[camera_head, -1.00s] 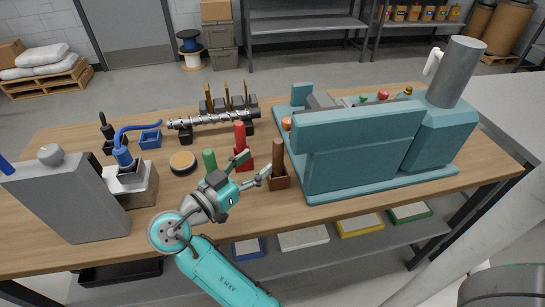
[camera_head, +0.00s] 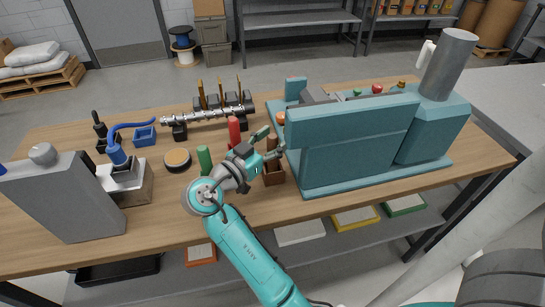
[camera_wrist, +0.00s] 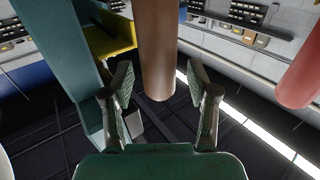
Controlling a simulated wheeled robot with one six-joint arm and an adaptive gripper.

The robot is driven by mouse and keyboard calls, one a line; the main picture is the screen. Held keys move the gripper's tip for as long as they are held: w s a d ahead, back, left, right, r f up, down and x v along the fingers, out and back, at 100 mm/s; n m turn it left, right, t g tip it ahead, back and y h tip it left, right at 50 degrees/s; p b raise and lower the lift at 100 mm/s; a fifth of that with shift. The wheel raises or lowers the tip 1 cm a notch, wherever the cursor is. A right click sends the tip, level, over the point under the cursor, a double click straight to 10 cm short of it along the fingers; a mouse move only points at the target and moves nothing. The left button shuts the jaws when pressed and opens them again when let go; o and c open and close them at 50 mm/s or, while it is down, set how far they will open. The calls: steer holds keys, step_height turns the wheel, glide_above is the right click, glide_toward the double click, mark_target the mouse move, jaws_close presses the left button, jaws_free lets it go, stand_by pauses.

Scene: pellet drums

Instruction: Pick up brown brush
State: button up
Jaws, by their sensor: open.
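The brown brush (camera_head: 274,174) stands upright on the wooden workbench, just left of the teal machine. It has a brown block-like lower part and a round handle, which my gripper partly hides in the head view. In the wrist view the brown handle (camera_wrist: 158,45) rises in the middle, with its rounded end towards my gripper. My gripper (camera_head: 271,142) is open at the handle, also seen in the wrist view (camera_wrist: 160,84). One finger is on each side of the handle, with gaps visible; I cannot tell how deep the handle sits between them.
A red brush (camera_head: 234,132) and a green-handled one (camera_head: 204,160) stand close by on the left. The teal machine (camera_head: 355,140) is tight on the right. A round tin (camera_head: 177,159) and a metal screw shaft (camera_head: 208,114) lie further left and back.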

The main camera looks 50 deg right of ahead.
jaws_close()
